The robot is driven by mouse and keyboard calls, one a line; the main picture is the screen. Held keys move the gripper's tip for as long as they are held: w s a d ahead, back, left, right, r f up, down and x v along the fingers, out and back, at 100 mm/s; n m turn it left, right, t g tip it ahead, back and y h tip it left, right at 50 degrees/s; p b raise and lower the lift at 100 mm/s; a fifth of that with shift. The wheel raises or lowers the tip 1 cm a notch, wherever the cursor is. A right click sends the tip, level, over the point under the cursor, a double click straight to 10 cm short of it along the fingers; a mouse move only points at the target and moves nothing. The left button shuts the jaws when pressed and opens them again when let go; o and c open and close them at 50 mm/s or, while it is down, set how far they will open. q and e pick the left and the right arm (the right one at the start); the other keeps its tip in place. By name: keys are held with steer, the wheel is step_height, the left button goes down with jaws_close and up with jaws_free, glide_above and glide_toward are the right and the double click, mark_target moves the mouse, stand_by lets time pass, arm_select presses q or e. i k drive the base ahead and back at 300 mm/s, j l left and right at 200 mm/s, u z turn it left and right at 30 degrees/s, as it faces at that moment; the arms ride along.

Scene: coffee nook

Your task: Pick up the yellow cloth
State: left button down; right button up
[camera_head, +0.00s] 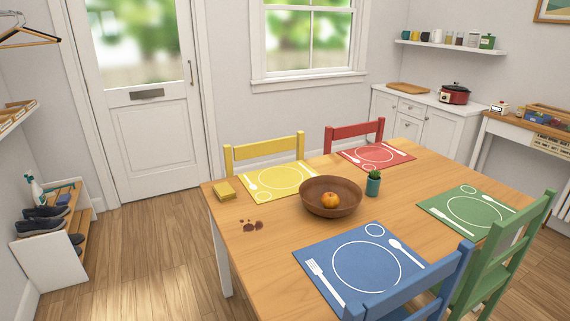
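The yellow cloth (224,190) appears as a small folded square. It lies on the left far corner of the wooden dining table (270,267), just left of the yellow placemat (262,190). Its top face shows and nothing covers it. Neither of my grippers is in view.
A wooden bowl (318,206) with an orange fruit stands mid-table, beside a small potted plant (373,184). A yellow chair (264,146) stands behind the table. Floor left of the table is clear.

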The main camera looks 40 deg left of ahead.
mark_target(223, 191)
steer(key=u, duration=1.75)
steer(key=z, duration=0.85)
steer(key=i+j+z, duration=0.2)
steer(key=j+z, duration=0.15)
steer(key=i+j+z, duration=0.15)
steer(key=j+z, duration=0.2)
steer(key=j, duration=0.25)
steer(key=i+j+z, duration=0.1)
steer(key=j+z, duration=0.3)
steer(key=j, duration=0.15)
steer(key=j+z, duration=0.35)
steer(key=j, duration=0.15)
